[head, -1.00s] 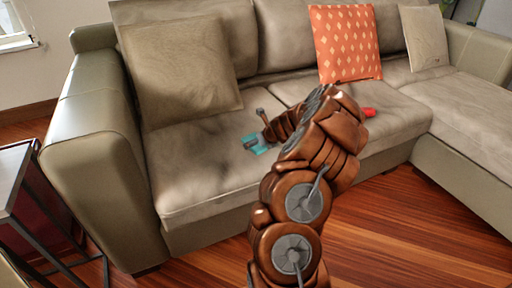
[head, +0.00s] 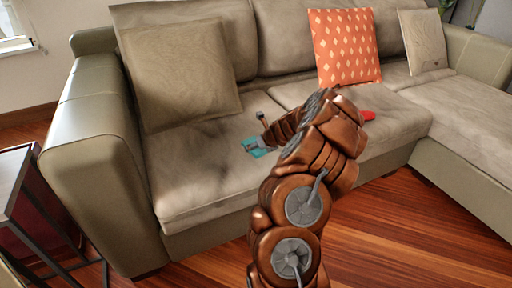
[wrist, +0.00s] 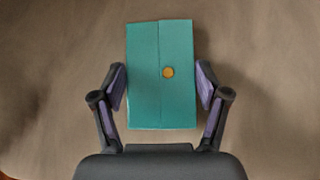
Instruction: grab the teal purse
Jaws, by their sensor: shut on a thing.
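The teal purse (wrist: 145,75) is a flat rectangle with a centre seam and a round gold-coloured button. In the wrist view it stands between the two fingers of my gripper (wrist: 161,86), whose purple-grey pads press against its left and right sides. My gripper is shut on it. In the head view, small teal parts of the purse (head: 262,153) show over the left seat cushion of the sofa, partly hidden by my gripper and arm. I cannot tell whether the purse touches the cushion.
The beige sofa (head: 195,180) has a tan pillow (head: 180,75) at left, an orange patterned pillow (head: 345,45) and a light pillow (head: 423,40) at right. A red object (head: 368,115) lies behind my arm. A dark side table (head: 20,180) stands at left.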

